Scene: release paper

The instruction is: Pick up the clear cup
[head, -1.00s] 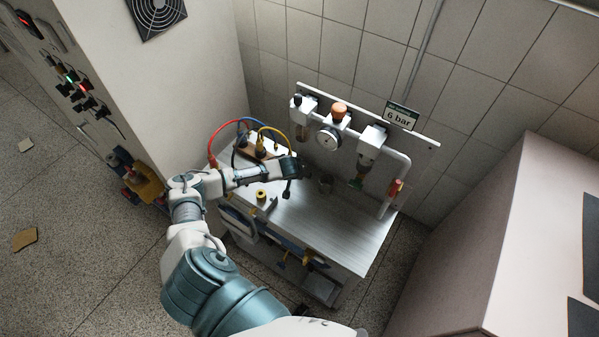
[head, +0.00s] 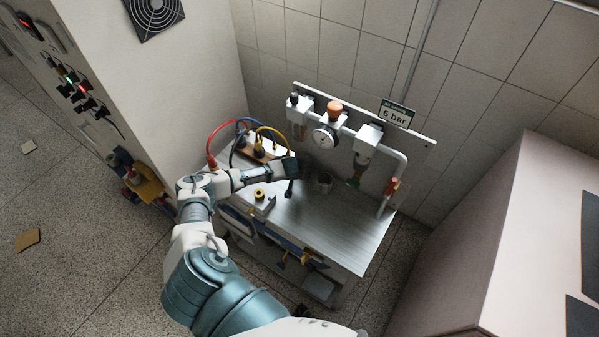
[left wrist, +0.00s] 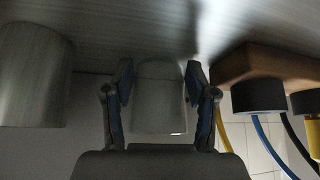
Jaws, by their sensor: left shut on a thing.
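The clear cup (left wrist: 160,100) looks greyish and see-through in the left wrist view, which shows the bench top along its upper edge. My left gripper (left wrist: 160,84) is shut on the cup, with one blue-padded finger on each side of it. In the head view my left gripper (head: 291,178) is over the back of the metal bench (head: 325,228). The cup cannot be made out clearly there. I cannot tell whether it touches the bench. My right gripper is not in view.
A grey metal cup (head: 325,183) stands close beside my left gripper; it is large in the left wrist view (left wrist: 32,75). A wooden block with coloured cables (left wrist: 268,62) is on the other side. Pipes and a gauge (head: 325,138) are behind. The bench's front right is clear.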

